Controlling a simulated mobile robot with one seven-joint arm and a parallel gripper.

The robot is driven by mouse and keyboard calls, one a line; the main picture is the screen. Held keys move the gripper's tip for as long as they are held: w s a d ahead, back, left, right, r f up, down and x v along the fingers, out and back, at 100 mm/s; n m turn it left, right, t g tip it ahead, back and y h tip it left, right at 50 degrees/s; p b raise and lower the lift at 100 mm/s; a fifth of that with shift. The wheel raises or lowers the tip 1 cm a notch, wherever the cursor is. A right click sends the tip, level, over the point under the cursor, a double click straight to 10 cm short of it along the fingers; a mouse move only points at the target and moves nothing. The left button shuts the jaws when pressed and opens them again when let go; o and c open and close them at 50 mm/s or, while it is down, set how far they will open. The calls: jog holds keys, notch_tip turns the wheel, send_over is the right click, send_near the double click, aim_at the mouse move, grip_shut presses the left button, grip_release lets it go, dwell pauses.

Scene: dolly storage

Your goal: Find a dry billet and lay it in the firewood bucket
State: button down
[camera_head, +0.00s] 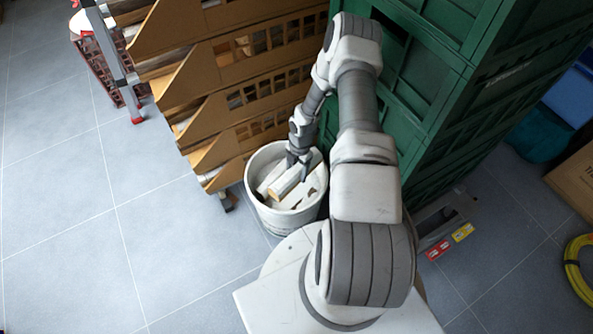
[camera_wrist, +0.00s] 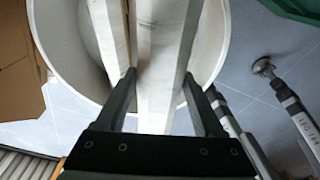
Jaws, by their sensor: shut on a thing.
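The white firewood bucket (camera_head: 285,226) stands on the floor by the cardboard shelving, and its round wall (camera_wrist: 52,55) fills much of the wrist view. My gripper (camera_head: 301,163) is at the bucket's mouth, pointing down. In the wrist view, my gripper (camera_wrist: 163,78) is shut on a pale, angular billet (camera_wrist: 160,105), with one finger on each side. The held billet (camera_head: 287,181) lies slanted within the bucket's rim in the head view. Another pale piece (camera_wrist: 106,38) lies beside it in the bucket. Whether the held billet touches the bottom is hidden.
Cardboard racks (camera_head: 215,85) stand behind and left of the bucket. A tall stack of green crates (camera_head: 440,70) is close on the right. A red crate (camera_head: 98,68) and a metal stand are at the upper left. The tiled floor at left is clear.

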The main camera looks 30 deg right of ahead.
jog(key=shift+f+b, duration=0.2)
jog(key=shift+b, duration=0.3)
jog(key=b, duration=1)
send_near(296, 193)
jog(key=f, duration=0.5)
jog(key=shift+a, duration=0.4)
jog(key=shift+f+b, duration=0.5)
jog(key=shift+f, duration=0.1)
grip_release()
jog(key=shift+s, duration=0.1)
jog(key=shift+d+r+p, duration=0.15)
jog(key=shift+r+p, duration=0.85)
jog(key=shift+r, duration=0.55)
